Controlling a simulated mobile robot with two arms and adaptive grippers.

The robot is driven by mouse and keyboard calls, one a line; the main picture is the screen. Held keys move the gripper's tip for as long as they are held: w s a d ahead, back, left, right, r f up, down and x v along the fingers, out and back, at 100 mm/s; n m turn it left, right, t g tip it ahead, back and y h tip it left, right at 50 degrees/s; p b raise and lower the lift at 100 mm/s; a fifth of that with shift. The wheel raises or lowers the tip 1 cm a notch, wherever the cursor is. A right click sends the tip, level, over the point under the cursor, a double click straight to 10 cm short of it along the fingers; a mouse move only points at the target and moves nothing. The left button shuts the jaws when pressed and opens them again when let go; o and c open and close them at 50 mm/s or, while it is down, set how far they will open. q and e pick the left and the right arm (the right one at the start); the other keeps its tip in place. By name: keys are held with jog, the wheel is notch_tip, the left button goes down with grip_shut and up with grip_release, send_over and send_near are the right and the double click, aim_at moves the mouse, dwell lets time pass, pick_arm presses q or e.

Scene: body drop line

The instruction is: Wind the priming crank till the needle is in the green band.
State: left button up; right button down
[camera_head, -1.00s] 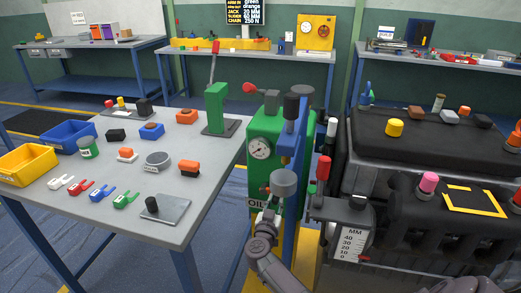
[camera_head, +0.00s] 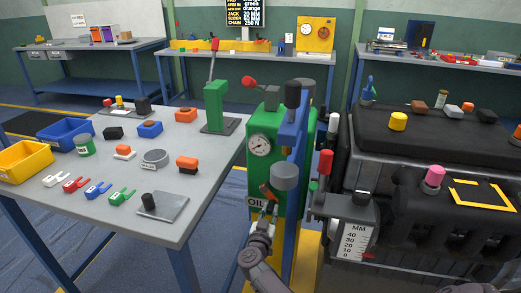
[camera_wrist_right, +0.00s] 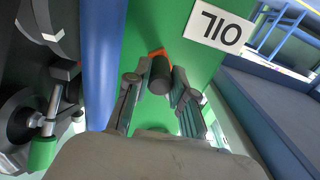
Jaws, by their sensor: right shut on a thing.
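The green oil unit (camera_head: 291,190) stands in the middle of the head view, with a round white gauge (camera_head: 260,146) on its front. The gauge needle is too small to read against its band. Below it is the orange crank arm (camera_head: 266,189). My right gripper (camera_head: 268,207) is at the crank, in front of the unit. In the right wrist view, my right gripper (camera_wrist_right: 160,88) is shut on the dark crank knob (camera_wrist_right: 160,76), with a bit of the orange crank arm (camera_wrist_right: 157,53) behind it. My left gripper is not in view.
A blue post (camera_head: 290,205) and a grey cylinder (camera_head: 285,177) stand close to the right of the crank. A black engine block (camera_head: 430,165) is further right. A grey table (camera_head: 215,160) with small parts stands at the left. An OIL label (camera_head: 255,202) is beside the gripper.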

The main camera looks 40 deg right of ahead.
jog(key=shift+w+a+r, duration=0.15)
jog(key=shift+w+a+f+b, duration=0.2)
jog(key=shift+w+a+b, duration=0.15)
jog(key=shift+w+a, duration=0.25)
jog(key=shift+w+a+f+b, duration=0.2)
jog(key=shift+w+a+b, duration=0.15)
jog(key=shift+w, duration=0.3)
jog(key=shift+w+a+r, duration=0.25)
jog(key=shift+w+a, duration=0.2)
jog(key=shift+w, duration=0.15)
jog(key=shift+w+a+r, duration=0.25)
jog(key=shift+w+a, duration=0.2)
jog(key=shift+w, duration=0.1)
